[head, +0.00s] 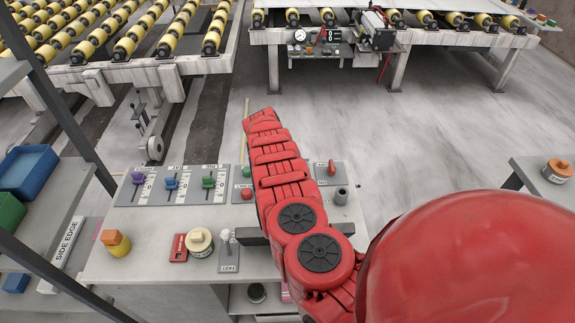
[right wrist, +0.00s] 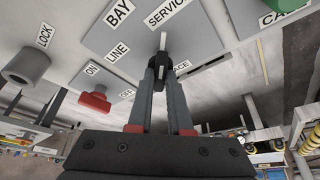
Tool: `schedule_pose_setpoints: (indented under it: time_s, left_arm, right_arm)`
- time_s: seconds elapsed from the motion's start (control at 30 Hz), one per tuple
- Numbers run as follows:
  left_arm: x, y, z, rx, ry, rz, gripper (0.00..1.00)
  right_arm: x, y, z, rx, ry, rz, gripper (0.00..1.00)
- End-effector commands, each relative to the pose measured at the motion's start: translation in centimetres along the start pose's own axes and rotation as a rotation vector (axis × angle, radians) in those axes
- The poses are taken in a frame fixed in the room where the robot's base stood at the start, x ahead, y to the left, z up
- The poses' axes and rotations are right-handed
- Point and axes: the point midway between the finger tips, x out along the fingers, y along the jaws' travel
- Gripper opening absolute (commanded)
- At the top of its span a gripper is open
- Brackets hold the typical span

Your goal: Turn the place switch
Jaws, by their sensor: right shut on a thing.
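The place switch (right wrist: 162,48) shows in the right wrist view as a dark knob with a white mark on a grey plate (right wrist: 118,42). Labels BAY, SERVICE and LINE are around it, and one more label reads only "ACE", its start hidden by a finger. The white mark points up in the picture, between BAY and SERVICE. My right gripper (right wrist: 161,75) is shut on the knob. In the head view, my red right arm covers the switch and the gripper's fingers. My left gripper is in neither view.
In the right wrist view, a red switch (right wrist: 95,101) and a grey LOCK cylinder (right wrist: 26,64) stand left of the gripper. A green knob (right wrist: 274,6) is at upper right. In the head view, lever sliders (head: 171,184) and a cream knob (head: 199,241) share the desk.

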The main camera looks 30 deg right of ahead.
Motion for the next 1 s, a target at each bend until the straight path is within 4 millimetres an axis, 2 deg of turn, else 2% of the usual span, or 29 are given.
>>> schedule_pose_setpoints:
  time_s: [0.47,0.5,0.63,0.67,1.0]
  left_arm:
    - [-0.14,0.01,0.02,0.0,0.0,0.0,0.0]
    - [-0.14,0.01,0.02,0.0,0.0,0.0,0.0]
    - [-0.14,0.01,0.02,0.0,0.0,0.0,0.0]
    - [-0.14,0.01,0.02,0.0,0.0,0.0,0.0]
    - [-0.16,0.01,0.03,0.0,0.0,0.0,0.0]
  right_arm:
    - [-0.07,-0.02,-0.15,0.013,0.001,0.003,0.0]
    - [-0.07,-0.03,-0.16,0.013,0.002,0.002,0.21]
    - [-0.05,-0.01,-0.11,0.012,0.001,0.003,0.44]
    - [-0.05,-0.01,-0.1,0.012,0.001,0.003,0.47]
    - [-0.29,-0.07,-0.07,0.01,0.001,0.003,0.47]
